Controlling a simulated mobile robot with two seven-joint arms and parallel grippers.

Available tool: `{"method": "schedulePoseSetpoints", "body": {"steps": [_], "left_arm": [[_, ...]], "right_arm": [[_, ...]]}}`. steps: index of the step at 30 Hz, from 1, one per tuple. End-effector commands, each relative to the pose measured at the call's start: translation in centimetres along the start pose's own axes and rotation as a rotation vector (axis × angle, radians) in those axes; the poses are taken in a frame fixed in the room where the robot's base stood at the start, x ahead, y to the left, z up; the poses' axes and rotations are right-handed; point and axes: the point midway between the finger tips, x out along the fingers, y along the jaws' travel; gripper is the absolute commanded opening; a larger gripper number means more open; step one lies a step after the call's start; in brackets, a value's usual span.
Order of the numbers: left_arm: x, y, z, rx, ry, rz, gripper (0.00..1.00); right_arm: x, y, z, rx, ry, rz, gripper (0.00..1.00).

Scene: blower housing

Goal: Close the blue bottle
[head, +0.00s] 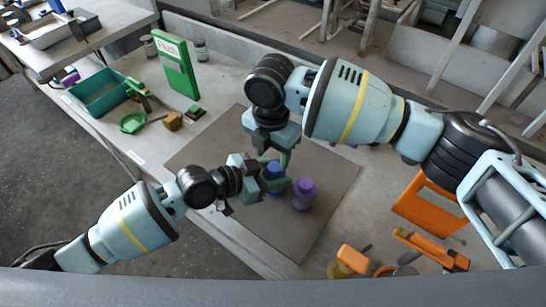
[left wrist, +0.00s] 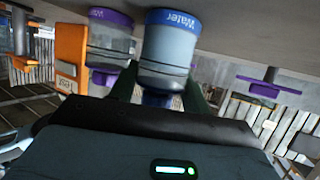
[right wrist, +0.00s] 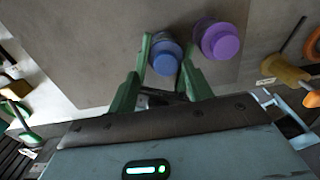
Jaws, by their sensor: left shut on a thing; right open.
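The blue bottle (head: 273,171) stands on the dark mat (head: 325,205). It also shows in the left wrist view (left wrist: 168,45), its label reading "Water", with a dark blue cap at its top. My left gripper (head: 274,185) is shut around the bottle from the left side. My right gripper (head: 273,158) is above the bottle, pointing down. In the right wrist view its open green fingers (right wrist: 168,52) stand on either side of the blue cap (right wrist: 165,64), which sits over the bottle's top. I cannot tell how tightly the cap sits.
A purple bottle (head: 303,194) with a purple cap (right wrist: 221,41) stands close beside the blue one. A green box (head: 176,67), a green bin (head: 100,92) and small jars are at the back left. Orange tools (head: 430,248) lie at the right. The mat's front is clear.

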Motion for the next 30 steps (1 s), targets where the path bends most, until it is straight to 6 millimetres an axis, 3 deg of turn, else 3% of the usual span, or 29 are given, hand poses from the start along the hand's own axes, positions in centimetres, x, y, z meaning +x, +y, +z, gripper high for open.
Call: {"method": "schedulePoseSetpoints", "body": {"steps": [6, 13, 17, 19, 30], "left_arm": [[-0.1, -0.4, 0.1, 0.001, -0.003, -0.008, 0.0], [-0.2, -0.6, 0.1, 0.001, -0.004, -0.011, 0.0], [-0.2, -0.6, 0.1, 0.001, -0.004, -0.012, 0.0], [-0.2, -0.7, 0.1, 0.001, -0.004, -0.013, 0.0], [-0.2, -0.7, 0.1, 0.001, -0.004, -0.013, 0.0]], "right_arm": [[-2.2, -0.1, 0.1, 0.001, 0.001, -0.003, 0.51], [-2.2, -0.2, 0.1, 0.001, 0.001, -0.006, 0.51], [-2.4, -0.2, 0.1, -0.013, 0.001, -0.006, 0.35], [-2.6, -0.2, 0.1, -0.047, 0.001, -0.005, 0.35], [-6.3, -0.1, 0.1, -0.559, 0.002, 0.003, 0.35]]}}
